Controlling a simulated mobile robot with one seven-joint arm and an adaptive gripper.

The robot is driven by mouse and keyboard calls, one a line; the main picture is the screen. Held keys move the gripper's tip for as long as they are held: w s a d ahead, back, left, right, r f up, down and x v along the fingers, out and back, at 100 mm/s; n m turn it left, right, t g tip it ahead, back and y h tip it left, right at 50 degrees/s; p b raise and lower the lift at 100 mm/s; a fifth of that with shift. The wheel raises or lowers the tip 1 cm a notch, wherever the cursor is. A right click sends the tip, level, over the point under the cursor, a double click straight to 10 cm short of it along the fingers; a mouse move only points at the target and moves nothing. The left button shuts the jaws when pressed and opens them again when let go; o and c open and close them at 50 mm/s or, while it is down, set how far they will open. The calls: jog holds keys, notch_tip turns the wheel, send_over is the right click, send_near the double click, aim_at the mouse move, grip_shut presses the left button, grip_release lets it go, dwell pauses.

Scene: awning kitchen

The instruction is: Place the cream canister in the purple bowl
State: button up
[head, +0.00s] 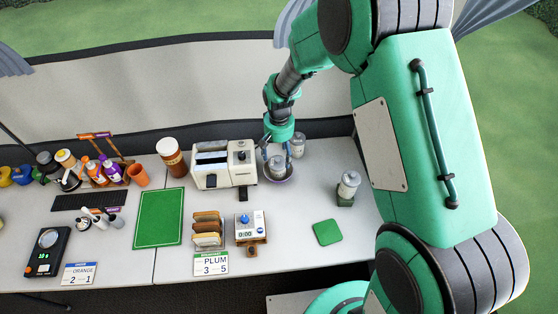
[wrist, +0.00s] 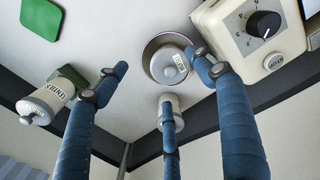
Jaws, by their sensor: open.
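A pale canister (head: 278,165) with a domed lid and top knob stands inside the purple bowl (head: 279,180) in the head view, right of the toaster. In the wrist view the same canister (wrist: 169,65) sits within the bowl's rim (wrist: 147,52); its label is too small to read. My gripper (head: 277,152) is open above the bowl, its blue fingers spread around the canister. In the wrist view the fingers of my gripper (wrist: 160,63) are apart, with no clear grip on it. I cannot tell from the labels which canister is the cream one.
A similar canister (head: 298,145) stands just behind the bowl, partly hidden by a finger in the wrist view (wrist: 178,107). Another canister (head: 349,183) stands at a green holder (head: 345,201) to the right. The toaster (head: 223,166) is close on the left. Table near the green mat (head: 327,232) is clear.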

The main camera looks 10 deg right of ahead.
jog(key=shift+r, duration=1.6)
jog(key=s+d+r+t, duration=0.1)
jog(key=s+d+r, duration=0.25)
jog(key=r, duration=0.45)
jog(key=s+d+r+t, duration=0.15)
jog(key=s+r, duration=0.25)
jog(key=r, duration=0.4)
jog(key=s+d+r, duration=0.3)
jog(key=s+r, duration=0.1)
jog(key=r, duration=0.4)
jog(key=s+d+r+t, duration=0.1)
jog(key=s+r, duration=0.3)
jog(key=s, duration=0.6)
jog(key=s+d+r+t+b, duration=0.1)
jog(key=s+d+r, duration=0.3)
jog(key=s, duration=0.6)
jog(key=shift+s+r+t, duration=0.35)
jog(key=shift+t, duration=0.2)
